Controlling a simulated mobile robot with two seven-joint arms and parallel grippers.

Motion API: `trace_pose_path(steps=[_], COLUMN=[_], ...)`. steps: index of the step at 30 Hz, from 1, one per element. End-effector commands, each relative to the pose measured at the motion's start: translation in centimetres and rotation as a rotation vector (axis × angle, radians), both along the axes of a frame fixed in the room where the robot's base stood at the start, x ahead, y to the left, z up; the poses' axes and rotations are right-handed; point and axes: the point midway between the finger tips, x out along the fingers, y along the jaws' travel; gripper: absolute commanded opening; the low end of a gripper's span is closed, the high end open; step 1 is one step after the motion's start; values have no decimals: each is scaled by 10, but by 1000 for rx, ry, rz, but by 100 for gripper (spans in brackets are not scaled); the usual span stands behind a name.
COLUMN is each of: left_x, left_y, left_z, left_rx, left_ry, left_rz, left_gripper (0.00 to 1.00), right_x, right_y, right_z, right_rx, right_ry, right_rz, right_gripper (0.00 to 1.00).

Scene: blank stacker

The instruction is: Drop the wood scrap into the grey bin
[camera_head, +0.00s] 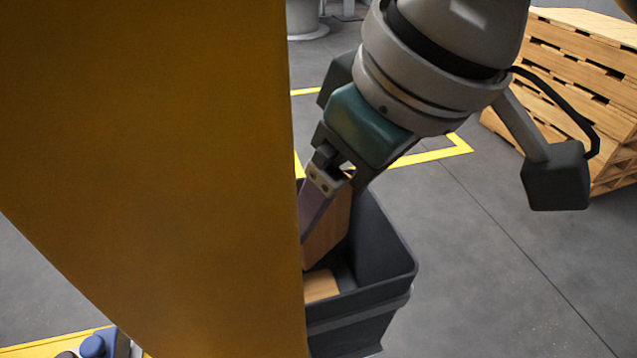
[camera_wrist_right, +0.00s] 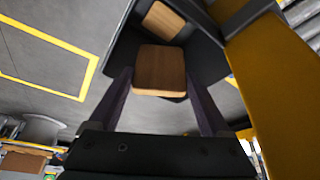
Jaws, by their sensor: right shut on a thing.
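My right gripper (camera_head: 318,222) reaches down over the grey bin (camera_head: 385,240) and is shut on a wood scrap (camera_head: 330,232), a flat brown block. In the right wrist view the scrap (camera_wrist_right: 160,68) sits between the two dark fingers, with the bin (camera_wrist_right: 203,58) beyond it. Another piece of wood (camera_head: 320,285) lies inside the bin; it also shows in the wrist view (camera_wrist_right: 163,20). The held scrap looks to be at or inside the bin's opening; its exact height is unclear. The bin's left part is hidden behind a yellow panel. My left gripper is not in view.
The large yellow panel (camera_head: 150,150) fills the left of the head view, close beside the bin. Stacked wooden pallets (camera_head: 585,60) stand at the upper right. Grey floor with yellow lines (camera_head: 435,155) is clear right of the bin. A blue object (camera_head: 93,346) is at the bottom left.

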Motion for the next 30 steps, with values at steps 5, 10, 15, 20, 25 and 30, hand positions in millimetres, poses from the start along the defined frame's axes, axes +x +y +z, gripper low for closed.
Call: trace_pose_path(steps=[5,10,15,20,25,30], left_x=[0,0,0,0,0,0], left_y=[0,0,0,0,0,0], left_z=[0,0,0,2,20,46], left_rx=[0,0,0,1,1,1], left_ry=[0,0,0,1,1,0], left_rz=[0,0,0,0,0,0], left_gripper=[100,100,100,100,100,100], right_x=[0,0,0,0,-5,-20], right_y=[0,0,0,0,-6,-23], right_z=[1,0,0,2,25,54], right_rx=[1,0,0,0,1,-3], right_ry=[-1,0,0,0,-1,4], right_rz=[0,0,0,0,0,-2], right_gripper=[28,93,100,100,100,100])
